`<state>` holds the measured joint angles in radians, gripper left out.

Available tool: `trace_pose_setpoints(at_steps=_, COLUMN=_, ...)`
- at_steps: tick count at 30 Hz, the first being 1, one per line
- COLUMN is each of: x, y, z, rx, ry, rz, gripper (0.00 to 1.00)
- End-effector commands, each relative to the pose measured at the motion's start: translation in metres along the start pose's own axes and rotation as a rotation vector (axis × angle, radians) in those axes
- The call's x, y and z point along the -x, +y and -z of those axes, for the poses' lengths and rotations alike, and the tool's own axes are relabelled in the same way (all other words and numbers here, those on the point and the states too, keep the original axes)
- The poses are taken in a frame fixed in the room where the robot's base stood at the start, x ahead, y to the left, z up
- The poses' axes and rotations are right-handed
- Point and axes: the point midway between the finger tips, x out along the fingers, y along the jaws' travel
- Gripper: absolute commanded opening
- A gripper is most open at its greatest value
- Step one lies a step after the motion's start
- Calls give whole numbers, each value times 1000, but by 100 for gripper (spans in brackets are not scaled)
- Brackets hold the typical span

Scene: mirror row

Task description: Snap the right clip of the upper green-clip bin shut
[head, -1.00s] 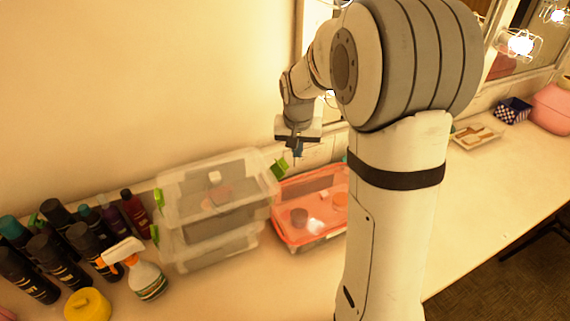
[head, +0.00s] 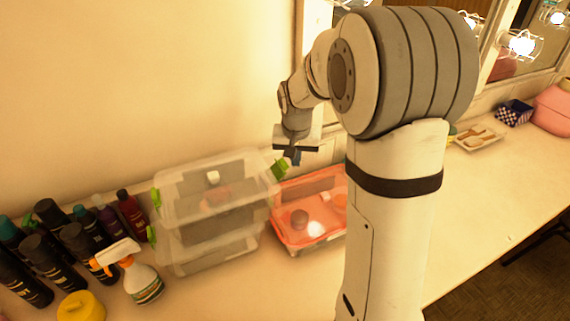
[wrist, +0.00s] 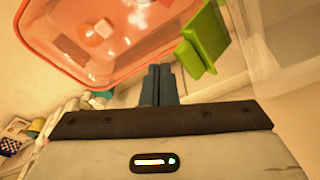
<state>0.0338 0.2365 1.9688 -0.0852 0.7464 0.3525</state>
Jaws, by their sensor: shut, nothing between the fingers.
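The upper green-clip bin (head: 240,176) is a clear lidded box stacked on a similar clear bin (head: 215,255). Its right clip (head: 281,168) is green and sticks outward from the side, so it looks unsnapped. In the wrist view the clip (wrist: 205,40) stands out from the clear bin wall (wrist: 272,45). My gripper (head: 293,158) is shut and empty, just right of the clip. In the wrist view my gripper's closed fingertips (wrist: 159,70) are left of the clip's lower tab, close to it. I cannot tell whether they touch.
A pink-orange clear bin (head: 283,232) with small items stands right of the stack, below my gripper. Several dark bottles (head: 80,240), a spray bottle (head: 143,280) and a yellow lid (head: 80,307) stand at left. The wall is close behind the stack.

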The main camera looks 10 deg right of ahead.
Motion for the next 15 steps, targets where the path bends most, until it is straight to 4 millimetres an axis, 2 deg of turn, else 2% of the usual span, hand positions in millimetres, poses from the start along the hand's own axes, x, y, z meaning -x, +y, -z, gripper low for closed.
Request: trace_pose_setpoints(at_steps=15, x=6, y=-16, z=-8, rx=3, ry=-1, rz=0, gripper=0)
